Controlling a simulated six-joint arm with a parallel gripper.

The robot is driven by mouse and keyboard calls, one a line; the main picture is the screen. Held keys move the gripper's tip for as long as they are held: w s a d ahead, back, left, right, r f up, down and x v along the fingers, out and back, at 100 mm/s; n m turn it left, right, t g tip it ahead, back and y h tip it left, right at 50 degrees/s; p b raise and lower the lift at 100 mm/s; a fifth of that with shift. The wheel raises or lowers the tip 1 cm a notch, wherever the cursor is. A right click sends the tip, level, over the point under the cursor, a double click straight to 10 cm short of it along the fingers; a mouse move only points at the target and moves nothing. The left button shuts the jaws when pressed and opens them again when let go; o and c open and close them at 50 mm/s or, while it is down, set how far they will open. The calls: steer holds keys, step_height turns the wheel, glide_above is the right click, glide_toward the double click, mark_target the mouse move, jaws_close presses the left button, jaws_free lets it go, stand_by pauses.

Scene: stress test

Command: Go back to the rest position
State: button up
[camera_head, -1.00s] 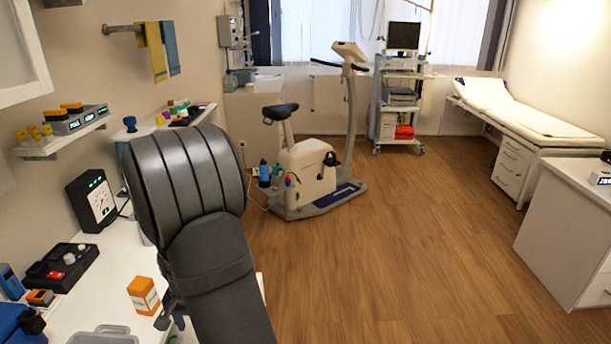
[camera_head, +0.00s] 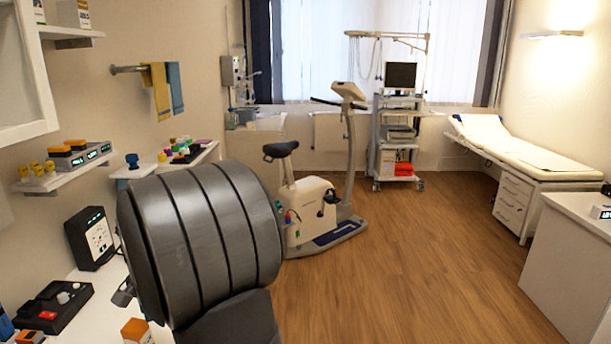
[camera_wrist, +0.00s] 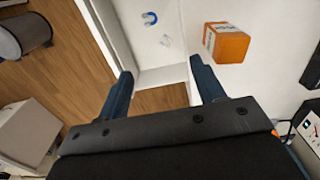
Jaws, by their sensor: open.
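My gripper (camera_wrist: 160,88) shows in the wrist view with its two dark blue fingers spread apart and nothing between them. It hangs over the edge of a white surface, with wooden floor showing between the fingers. An orange box with a white label (camera_wrist: 227,43) lies on the white surface beyond the right finger, apart from it. In the head view my dark arm covers the lower left middle, and the gripper itself does not show clearly there. The orange box (camera_head: 137,331) shows at the bottom edge beside my arm.
A white bench (camera_head: 100,310) runs along the left wall with a black gauge box (camera_head: 91,238) and a black control box (camera_head: 53,305). An exercise bike (camera_head: 310,205) stands beyond my arm. The wooden floor (camera_head: 420,265) at middle right is clear.

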steer(key=w+a, duration=0.2)
steer(key=a, duration=0.5)
steer(key=shift+w+a+r, duration=0.15)
steer(key=shift+a+r, duration=0.2)
steer(key=shift+a, duration=0.05)
steer(key=o, duration=0.8)
steer(key=shift+o, duration=0.2)
steer(key=w+d+f+m+g+y, duration=0.1)
steer(key=d+f+g, duration=0.2)
steer(key=d+f, duration=0.45)
steer(key=w+d+f+m+g, duration=0.15)
steer(key=d+f, duration=0.25)
steer(key=d, duration=0.7)
steer(key=d+f+m+g+y, duration=0.1)
steer(key=d+f+g, duration=0.4)
steer(key=d, duration=0.4)
steer(key=s+d+f+m+t+y, duration=0.5)
steer(key=s+d+f+m+y, duration=0.25)
steer(key=d, duration=0.35)
steer(key=s+d+f+m+t+y, duration=0.5)
steer(key=s+d+f+m+y, duration=0.2)
steer(key=d+y, duration=0.3)
steer(key=a+h, duration=0.1)
steer(key=a, duration=0.7)
steer(key=shift+a+r, duration=0.2)
steer(key=shift+a, duration=0.1)
